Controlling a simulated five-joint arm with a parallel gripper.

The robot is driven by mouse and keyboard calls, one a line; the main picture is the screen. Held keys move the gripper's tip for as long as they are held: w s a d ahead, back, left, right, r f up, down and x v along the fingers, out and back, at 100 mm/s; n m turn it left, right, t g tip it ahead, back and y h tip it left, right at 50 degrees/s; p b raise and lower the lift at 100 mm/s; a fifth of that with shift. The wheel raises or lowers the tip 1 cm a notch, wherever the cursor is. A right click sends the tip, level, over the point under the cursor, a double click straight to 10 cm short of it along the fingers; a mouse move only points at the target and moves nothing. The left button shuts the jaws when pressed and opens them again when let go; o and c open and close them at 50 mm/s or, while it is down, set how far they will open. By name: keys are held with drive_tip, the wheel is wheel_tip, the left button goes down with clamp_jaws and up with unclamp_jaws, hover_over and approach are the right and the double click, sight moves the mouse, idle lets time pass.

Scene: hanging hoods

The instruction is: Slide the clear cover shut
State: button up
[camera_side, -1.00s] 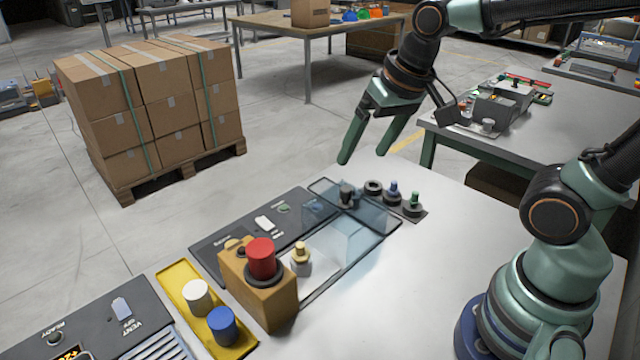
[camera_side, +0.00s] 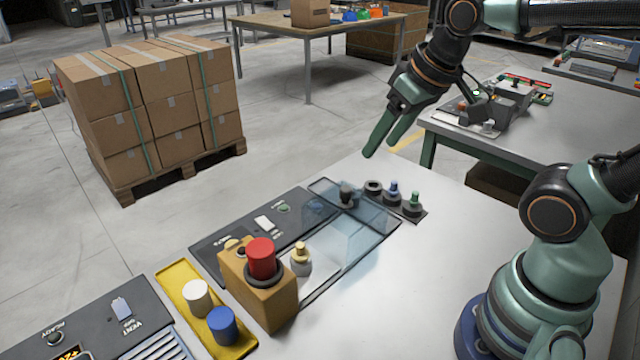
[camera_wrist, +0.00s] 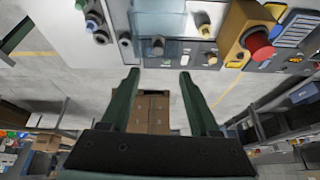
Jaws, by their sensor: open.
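The clear cover (camera_side: 365,232) is a bluish see-through pane with dark edges, lying low over the work surface beside the dark panel (camera_side: 225,240). A dark knob (camera_side: 347,192) stands at its far end; I cannot tell whether it is fixed to the pane. A brass-topped knob (camera_side: 300,257) stands at the cover's near left end, seemingly outside the pane. My gripper (camera_side: 376,143) is open and empty, above and behind the cover's far end. In the wrist view my gripper's fingers (camera_wrist: 158,74) are apart, with the cover (camera_wrist: 160,20) and dark knob (camera_wrist: 157,46) beyond them.
A tan box with a red button (camera_side: 260,258) rises at the cover's near left end. A yellow tray (camera_side: 178,278) holds white and blue cylinders. Small knobs (camera_side: 393,193) stand right of the dark knob. The white worktop (camera_side: 400,290) is clear to the right.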

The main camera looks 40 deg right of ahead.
sight(346, 188)
drive_tip(key=w+f+m+g, duration=0.1)
drive_tip(key=w+m+g, duration=0.4)
drive_tip(key=w+m, duration=0.3)
drive_tip(key=f, duration=1.2)
drive_tip(key=shift+s+d, duration=0.1)
drive_tip(key=shift+d, duration=0.15)
clamp_jaws()
drive_tip(key=shift+r, duration=0.1)
idle(0.8)
